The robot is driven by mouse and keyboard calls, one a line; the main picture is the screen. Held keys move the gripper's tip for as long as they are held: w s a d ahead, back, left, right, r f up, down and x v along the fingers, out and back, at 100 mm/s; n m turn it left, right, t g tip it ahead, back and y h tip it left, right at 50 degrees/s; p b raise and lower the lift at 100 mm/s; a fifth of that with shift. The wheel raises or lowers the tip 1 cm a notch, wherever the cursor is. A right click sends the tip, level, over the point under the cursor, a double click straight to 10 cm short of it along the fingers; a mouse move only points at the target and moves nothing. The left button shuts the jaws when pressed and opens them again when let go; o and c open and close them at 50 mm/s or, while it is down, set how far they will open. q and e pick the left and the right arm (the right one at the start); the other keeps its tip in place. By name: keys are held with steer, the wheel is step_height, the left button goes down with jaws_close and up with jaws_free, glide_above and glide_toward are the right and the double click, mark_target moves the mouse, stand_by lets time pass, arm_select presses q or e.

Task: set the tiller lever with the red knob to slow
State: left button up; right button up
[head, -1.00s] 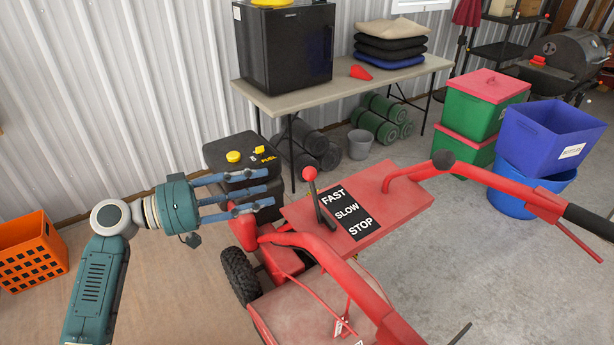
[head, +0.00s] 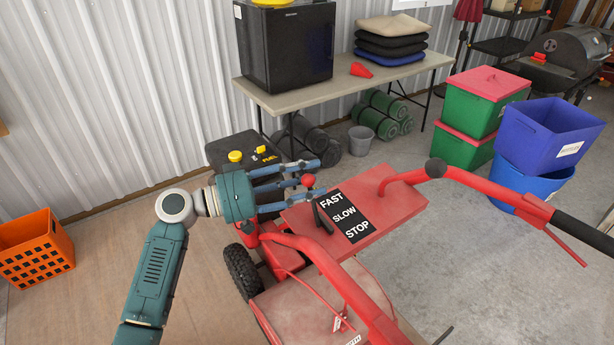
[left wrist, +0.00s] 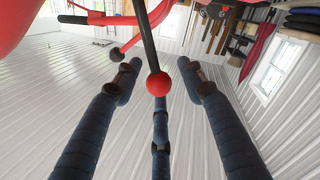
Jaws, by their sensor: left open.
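The tiller lever (head: 319,213) rises from the red tiller panel (head: 398,205) and carries a red knob (head: 308,180). It stands left of the black label (head: 343,216) reading FAST, SLOW, STOP, and leans toward the FAST end. My left gripper (head: 312,183) is open, with its blue fingers around the knob in the head view. In the left wrist view the red knob (left wrist: 158,84) lies between the spread fingers, near their tips. I cannot tell whether any finger touches it. My right gripper is not in view.
Red handlebars (head: 470,174) curve over the panel's right and front. A black fuel container (head: 245,155) stands behind my left gripper. A folding table (head: 350,84) is at the back. An orange crate (head: 38,248) sits on the floor at left, with open floor beside it.

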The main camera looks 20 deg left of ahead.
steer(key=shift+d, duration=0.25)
arm_select(q)
jaws_close()
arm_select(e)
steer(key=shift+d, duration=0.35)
arm_select(q)
steer(key=shift+d, duration=0.1)
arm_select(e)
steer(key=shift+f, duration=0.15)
arm_select(q)
steer(key=shift+s+d+m+b, duration=0.4)
steer(key=shift+m+b, duration=0.2)
steer(key=shift+b, duration=0.35)
steer(key=shift+s+d+r+m+b, duration=0.2)
steer(key=shift+s+d+m+b, duration=0.2)
steer(key=shift+d+m+b, duration=0.3)
steer(key=shift+s+d+r+m+g+y+b, duration=0.15)
steer(key=shift+s+d+m+y+b, duration=0.15)
steer(key=shift+s+d+m+b, duration=0.3)
steer(key=shift+s+d+r+m+g+y+b, duration=0.15)
steer(key=shift+s+d+m+y+b, duration=0.2)
steer(key=shift+d+m+b, duration=0.35)
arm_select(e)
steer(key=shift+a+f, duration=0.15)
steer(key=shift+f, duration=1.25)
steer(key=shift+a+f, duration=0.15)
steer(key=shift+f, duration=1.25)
arm_select(q)
steer(key=shift+a, duration=0.15)
